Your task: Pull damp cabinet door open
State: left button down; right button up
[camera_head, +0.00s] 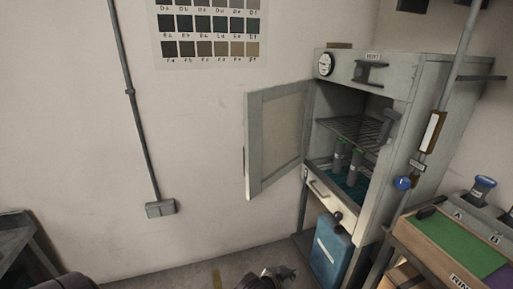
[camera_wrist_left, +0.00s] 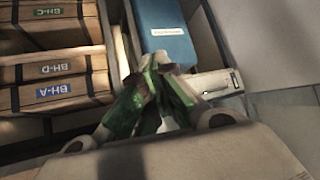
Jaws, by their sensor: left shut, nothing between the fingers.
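The damp cabinet (camera_head: 400,150) stands at the right in the head view. Its door (camera_head: 276,140) is swung wide open to the left, showing a wire shelf (camera_head: 352,130) and green-capped cylinders (camera_head: 348,160) inside. A dark handle (camera_head: 389,129) shows at the right side of the opening. My left gripper (camera_head: 280,274) is low at the bottom edge, below and apart from the door. In the left wrist view my left gripper (camera_wrist_left: 150,72) has its green-padded fingers together, with nothing between them. My right gripper is not in view.
A blue box (camera_head: 330,252) stands under the cabinet; it also shows in the left wrist view (camera_wrist_left: 167,38). Labelled boxes (camera_wrist_left: 52,75) are at the left there. A bench with a green panel (camera_head: 440,237) stands at right.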

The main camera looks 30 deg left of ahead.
pick_arm(q)
jog(key=w+a+r+m+t+y+p, duration=0.1)
jog(key=a+r+y+p, duration=0.3)
jog(key=r, duration=0.6)
jog(key=w+a+r+m+t+y+p, duration=0.2)
jog(key=w+a+r+m+y+p, duration=0.1)
jog(key=r, duration=0.8)
jog(key=w+a+r+m+t+y+p, duration=0.2)
jog(key=w+a+r+m+y+p, duration=0.2)
jog(key=a+r, duration=0.3)
notch_tip(320, 180, up, 4)
jog(key=shift+f+y+p, duration=0.25)
jog(key=shift+y+p, duration=0.1)
jog(key=shift+y, duration=0.35)
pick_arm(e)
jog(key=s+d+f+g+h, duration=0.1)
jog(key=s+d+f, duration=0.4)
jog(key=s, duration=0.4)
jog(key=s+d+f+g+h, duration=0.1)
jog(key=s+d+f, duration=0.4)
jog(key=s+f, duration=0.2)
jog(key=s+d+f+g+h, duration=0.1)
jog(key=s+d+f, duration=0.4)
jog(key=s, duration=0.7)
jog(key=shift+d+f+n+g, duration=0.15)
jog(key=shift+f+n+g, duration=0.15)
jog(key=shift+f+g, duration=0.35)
